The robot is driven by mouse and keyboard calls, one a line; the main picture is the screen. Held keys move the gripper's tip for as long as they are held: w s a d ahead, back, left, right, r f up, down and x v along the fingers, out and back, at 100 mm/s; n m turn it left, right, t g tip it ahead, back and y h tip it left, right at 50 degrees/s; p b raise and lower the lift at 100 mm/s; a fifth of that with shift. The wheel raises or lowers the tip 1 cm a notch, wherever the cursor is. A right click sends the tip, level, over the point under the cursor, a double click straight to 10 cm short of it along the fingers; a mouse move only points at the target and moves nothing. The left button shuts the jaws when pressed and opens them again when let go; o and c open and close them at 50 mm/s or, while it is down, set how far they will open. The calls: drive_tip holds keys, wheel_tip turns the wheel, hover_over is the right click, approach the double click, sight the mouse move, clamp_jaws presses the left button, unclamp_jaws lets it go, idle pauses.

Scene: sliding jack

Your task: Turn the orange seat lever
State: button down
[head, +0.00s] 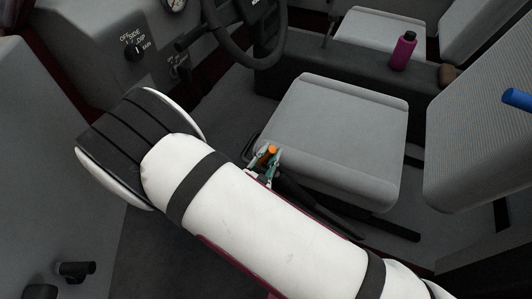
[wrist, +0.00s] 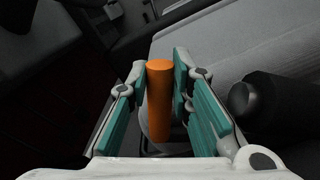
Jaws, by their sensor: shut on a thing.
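The orange seat lever (wrist: 159,100) stands up between my gripper's two fingers in the wrist view. In the head view its top (head: 272,150) shows as a small orange tip at the near left side of the driver's seat cushion (head: 340,135). My gripper (wrist: 160,80) has its teal-padded fingers on either side of the lever and is shut on it. It also shows in the head view (head: 266,160), partly hidden behind my white arm. The lever's lower end is hidden.
The steering wheel (head: 245,40) and a dashboard knob (head: 134,52) are at the upper left. A purple bottle (head: 403,52) stands beyond the seat. The seat backrest (head: 480,140) is at the right. A dark cylindrical part (wrist: 255,98) lies close right of the gripper.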

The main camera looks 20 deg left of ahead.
drive_tip(key=c, duration=1.4)
unclamp_jaws()
drive_tip(key=shift+s, duration=0.15)
drive_tip(key=s, duration=0.4)
drive_tip(key=s+a, duration=0.1)
drive_tip(key=s, duration=0.6)
drive_tip(key=shift+s+a, duration=0.35)
drive_tip(key=shift+w, duration=0.1)
